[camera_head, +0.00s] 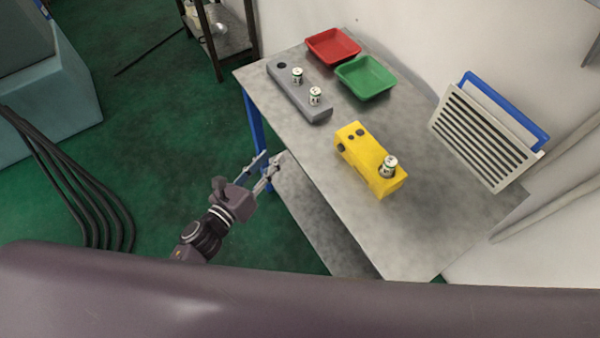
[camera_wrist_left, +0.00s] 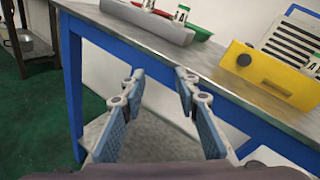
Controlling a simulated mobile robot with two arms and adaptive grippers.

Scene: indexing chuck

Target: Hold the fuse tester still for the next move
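The fuse tester appears to be the yellow block (camera_head: 368,163) on the metal table, with dark round spots at its far end and a white and metal fuse (camera_head: 389,165) upright at its near end. The yellow block also shows at the upper right of the left wrist view (camera_wrist_left: 268,76). My left gripper (camera_head: 270,163) is off the table's left edge, apart from the block. In the left wrist view its two fingers (camera_wrist_left: 160,85) stand apart with nothing between them. My right gripper is in neither view.
A grey block (camera_head: 299,92) holds two upright fuses (camera_head: 315,96). A red tray (camera_head: 332,46) and a green tray (camera_head: 365,78) stand behind it. A slatted white rack (camera_head: 484,138) is at the right. The tabletop (camera_head: 440,215) is clear around the yellow block. The blue table frame (camera_wrist_left: 235,98) is ahead of my left fingers.

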